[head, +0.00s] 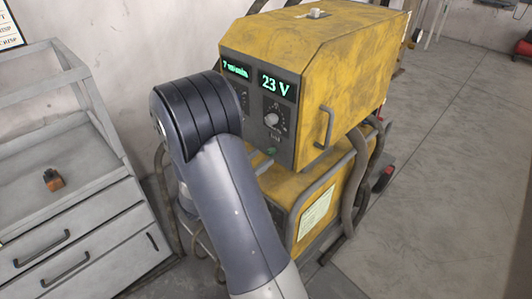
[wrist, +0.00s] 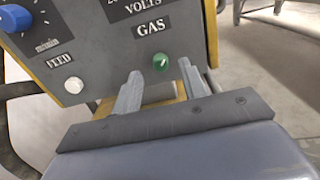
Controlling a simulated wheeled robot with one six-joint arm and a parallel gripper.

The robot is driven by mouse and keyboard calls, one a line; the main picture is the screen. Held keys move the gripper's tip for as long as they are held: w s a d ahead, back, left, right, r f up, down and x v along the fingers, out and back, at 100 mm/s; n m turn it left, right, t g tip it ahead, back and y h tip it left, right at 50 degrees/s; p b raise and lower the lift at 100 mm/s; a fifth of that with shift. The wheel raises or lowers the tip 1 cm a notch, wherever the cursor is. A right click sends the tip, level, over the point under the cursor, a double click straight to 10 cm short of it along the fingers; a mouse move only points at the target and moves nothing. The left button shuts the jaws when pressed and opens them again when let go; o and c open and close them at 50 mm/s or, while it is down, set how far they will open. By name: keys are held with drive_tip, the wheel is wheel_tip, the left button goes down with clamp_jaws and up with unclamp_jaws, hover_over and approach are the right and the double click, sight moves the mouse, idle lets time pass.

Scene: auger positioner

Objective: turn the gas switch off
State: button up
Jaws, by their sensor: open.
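The gas switch (wrist: 161,62) is a small round green switch with a pale mark, under the GAS label on the grey panel in the wrist view. In the picture, the switch appears between the fingertips, one on either side. I cannot tell whether they touch it. In the head view my arm hides the gripper.
The yellow welding machine (head: 340,60) has lit displays, a handle (head: 325,127) and hoses. A white FEED switch (wrist: 74,85) and blue knob (wrist: 16,18) lie left of the gas switch. A grey drawer cabinet (head: 60,215) stands at left. The floor at right is mostly clear.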

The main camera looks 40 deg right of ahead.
sight(269, 153)
drive_tip(key=shift+w+d, duration=0.1)
drive_tip(key=shift+d, duration=1.6)
clamp_jaws()
